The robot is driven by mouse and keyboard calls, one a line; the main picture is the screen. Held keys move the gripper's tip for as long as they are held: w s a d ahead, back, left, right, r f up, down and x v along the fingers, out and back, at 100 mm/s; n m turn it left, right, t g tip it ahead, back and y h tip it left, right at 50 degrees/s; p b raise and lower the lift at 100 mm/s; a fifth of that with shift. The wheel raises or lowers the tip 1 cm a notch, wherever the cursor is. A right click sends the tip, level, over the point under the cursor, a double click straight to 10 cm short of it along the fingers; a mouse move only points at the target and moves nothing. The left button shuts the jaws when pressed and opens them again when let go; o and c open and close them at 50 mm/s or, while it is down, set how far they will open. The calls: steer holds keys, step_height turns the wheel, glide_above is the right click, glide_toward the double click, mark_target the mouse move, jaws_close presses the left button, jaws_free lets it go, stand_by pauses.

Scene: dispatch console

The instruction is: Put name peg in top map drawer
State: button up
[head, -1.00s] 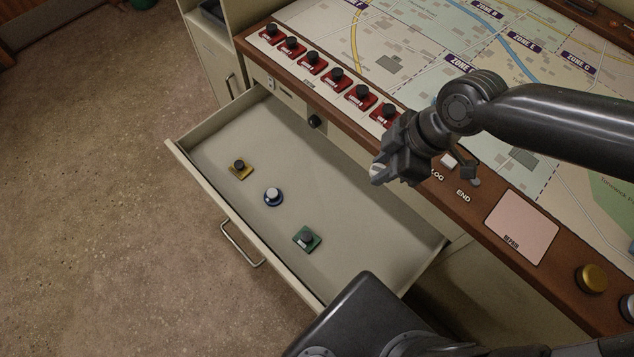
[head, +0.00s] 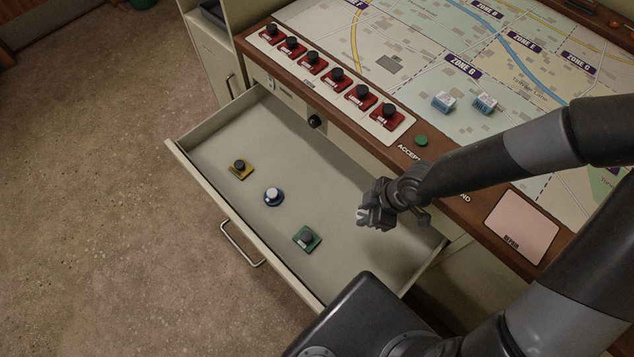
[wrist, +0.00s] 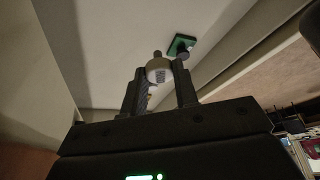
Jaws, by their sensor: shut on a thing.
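The map drawer (head: 330,185) is pulled out below the console, its floor exposed. My gripper (head: 362,217) is over the right part of the drawer. In the wrist view my gripper (wrist: 160,78) is shut on a small whitish peg with dark marks (wrist: 158,70), taken as the name peg. Its lower part is hidden between the fingers, and in the head view it is barely visible.
A row of red-based pegs (head: 337,78) lines the console's wooden edge above the drawer. Two small pale blue blocks (head: 485,103) stand on the map. The drawer's front wall (head: 233,222) and the console edge bound the space. The drawer floor right of the pegs is bare.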

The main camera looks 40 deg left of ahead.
steer(key=shift+f, duration=6.6)
steer(key=o, duration=0.9)
steer(key=shift+f, duration=0.1)
steer(key=shift+o, duration=0.2)
steer(key=v, duration=0.7)
steer(key=shift+r, duration=0.35)
steer(key=shift+r, duration=0.15)
